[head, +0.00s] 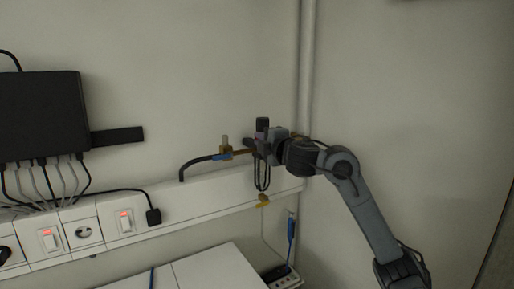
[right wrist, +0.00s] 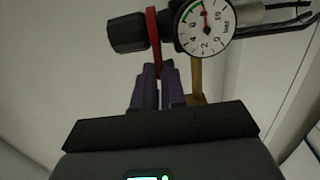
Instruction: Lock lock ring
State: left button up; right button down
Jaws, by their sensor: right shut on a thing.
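The red lock ring (right wrist: 153,40) sits between a black ribbed knob (right wrist: 127,33) and a round pressure gauge (right wrist: 207,24) in the right wrist view. My right gripper (right wrist: 158,70) has its two dark purple fingers shut on the ring's near edge. In the head view my right gripper (head: 268,146) is at the wall fitting, beside the dark upright knob (head: 262,124). There the ring is too small and covered to make out. My left gripper is not in view.
A brass-coloured bracket (right wrist: 196,80) is close right of the fingers. A white pipe (head: 306,60) rises behind. A white wall trunking (head: 187,203) with sockets and switches runs below. A black box (head: 40,115) with cables is at left.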

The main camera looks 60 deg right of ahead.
pick_arm(q)
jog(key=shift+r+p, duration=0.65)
jog(key=shift+p, duration=0.4)
pick_arm(e)
jog(key=s+d+n+t+y, duration=0.2)
jog(key=n+y, duration=0.8)
jog(key=y, duration=0.5)
jog(key=shift+s+d, duration=0.9)
jog(key=shift+d, duration=0.45)
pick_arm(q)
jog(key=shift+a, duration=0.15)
pick_arm(e)
jog(key=c, duration=1.2)
grip_release()
jog(key=shift+w, duration=0.1)
jog(key=shift+f, duration=0.1)
